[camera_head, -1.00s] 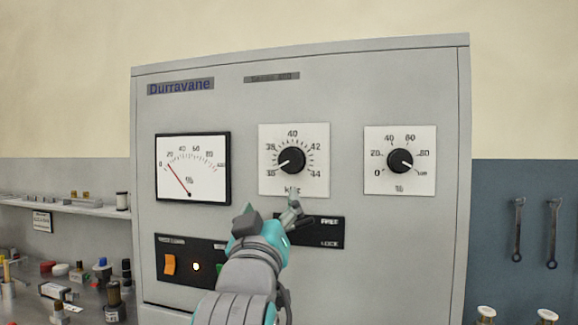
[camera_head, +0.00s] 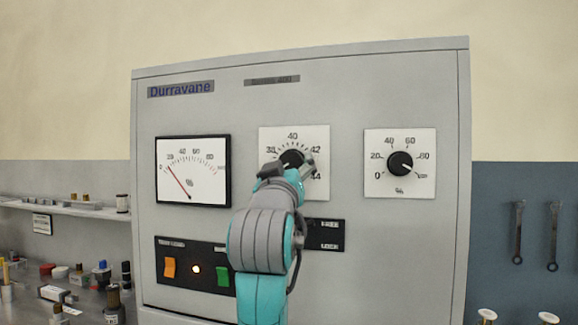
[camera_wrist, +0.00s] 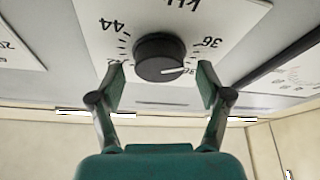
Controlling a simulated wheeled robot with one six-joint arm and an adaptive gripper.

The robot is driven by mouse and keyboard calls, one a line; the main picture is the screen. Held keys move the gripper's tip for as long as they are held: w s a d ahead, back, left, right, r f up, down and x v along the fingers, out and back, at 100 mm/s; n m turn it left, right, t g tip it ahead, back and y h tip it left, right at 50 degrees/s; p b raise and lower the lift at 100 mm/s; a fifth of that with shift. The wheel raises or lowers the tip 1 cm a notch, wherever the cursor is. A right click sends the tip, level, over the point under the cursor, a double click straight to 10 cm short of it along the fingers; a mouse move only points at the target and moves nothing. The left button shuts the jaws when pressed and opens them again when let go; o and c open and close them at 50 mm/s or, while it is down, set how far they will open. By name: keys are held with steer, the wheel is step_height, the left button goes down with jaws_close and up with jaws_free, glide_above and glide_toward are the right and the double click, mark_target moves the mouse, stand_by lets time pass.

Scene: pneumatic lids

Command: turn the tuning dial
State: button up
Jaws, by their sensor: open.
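The tuning dial (camera_head: 291,158) is the black knob on the white kHz plate (camera_head: 322,188) in the middle of the grey panel, marked from 36 to 44. In the head view my gripper (camera_head: 290,166) is in front of its lower part and hides some of it. In the wrist view the dial (camera_wrist: 158,48) appears upside down, with its white pointer line toward the low-number side. My gripper (camera_wrist: 160,80) is open there, one finger on each side of the dial. I cannot tell whether either finger touches it.
A meter (camera_head: 193,171) is left of the dial and a percent knob (camera_head: 400,163) right of it. Below are an orange switch (camera_head: 169,267), a green switch (camera_head: 223,277) and a FREE/LOCK plate (camera_head: 331,236), partly behind my arm.

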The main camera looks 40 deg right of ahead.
steer(key=shift+w+d+r, duration=0.2)
steer(key=shift+w+d, duration=0.1)
steer(key=c, duration=1.2)
steer(key=shift+o, duration=0.2)
steer(key=shift+m+g+h, duration=0.3)
steer(key=shift+m, duration=0.3)
steer(key=m+g+h, duration=0.1)
steer(key=m, duration=0.3)
steer(key=shift+w+g, duration=0.1)
steer(key=shift+g, duration=0.3)
steer(key=m+g, duration=0.1)
steer(key=m, duration=0.2)
steer(key=m+g+h, duration=0.1)
steer(key=m, duration=0.1)
steer(key=shift+a+m+g+h, duration=0.1)
steer(key=shift+m+g+h, duration=0.2)
steer(key=shift+m, duration=0.1)
steer(key=m+g, duration=0.2)
steer(key=m, duration=0.2)
steer(key=m+g, duration=0.2)
steer(key=m, duration=0.2)
steer(key=shift+m, duration=0.3)
